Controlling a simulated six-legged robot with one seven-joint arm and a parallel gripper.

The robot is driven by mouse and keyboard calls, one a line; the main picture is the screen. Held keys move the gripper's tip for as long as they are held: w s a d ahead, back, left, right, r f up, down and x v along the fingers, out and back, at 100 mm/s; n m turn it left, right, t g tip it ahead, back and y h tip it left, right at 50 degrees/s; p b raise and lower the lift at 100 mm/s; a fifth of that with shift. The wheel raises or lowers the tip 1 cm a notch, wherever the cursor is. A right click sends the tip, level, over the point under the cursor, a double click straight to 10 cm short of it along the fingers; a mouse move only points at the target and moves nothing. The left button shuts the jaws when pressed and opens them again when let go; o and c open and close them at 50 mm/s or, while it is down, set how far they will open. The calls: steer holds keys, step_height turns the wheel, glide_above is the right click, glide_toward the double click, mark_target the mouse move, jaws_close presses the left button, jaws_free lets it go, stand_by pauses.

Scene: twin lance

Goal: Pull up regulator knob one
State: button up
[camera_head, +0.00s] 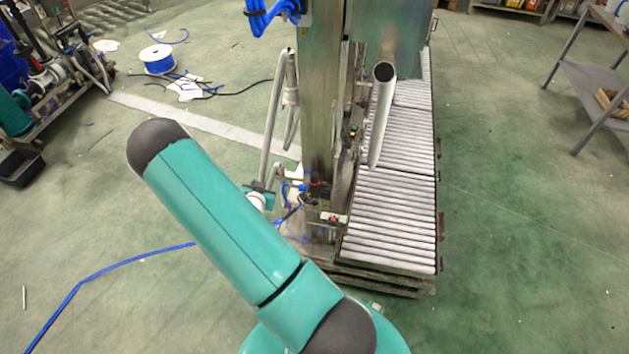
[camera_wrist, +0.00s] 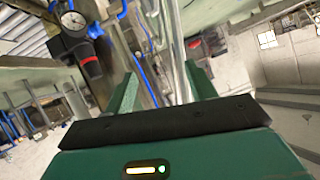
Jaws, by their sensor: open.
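In the wrist view, a black regulator knob (camera_wrist: 91,67) hangs below a black regulator body with a red band, at the upper left. A round white-faced pressure gauge (camera_wrist: 73,19) sits just above it. I cannot tell from a label whether this is knob one. My gripper (camera_wrist: 163,82) is open, with two green fingers apart and nothing between them. The knob lies to the left of the left finger, apart from it. In the head view, small blue, red and black fittings (camera_head: 316,190) show low on the machine, too small to tell the knob.
A steel column (camera_head: 319,90) stands beside a roller conveyor (camera_head: 395,215). A slanted pipe (camera_head: 381,120) rises over the rollers. Blue fittings (camera_wrist: 95,30) and hoses lie close to the regulator. A blue hose (camera_head: 110,268) lies on the floor.

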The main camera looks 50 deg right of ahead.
steer(key=s+d+f+h, duration=0.3)
steer(key=s+d+f, duration=0.2)
steer(key=s+f, duration=0.15)
steer(key=n+t+h, duration=0.2)
steer(key=t, duration=0.1)
glide_toward(314, 184)
steer(key=x, duration=1.1)
steer(key=shift+w+d, duration=0.2)
steer(key=shift+d, duration=0.2)
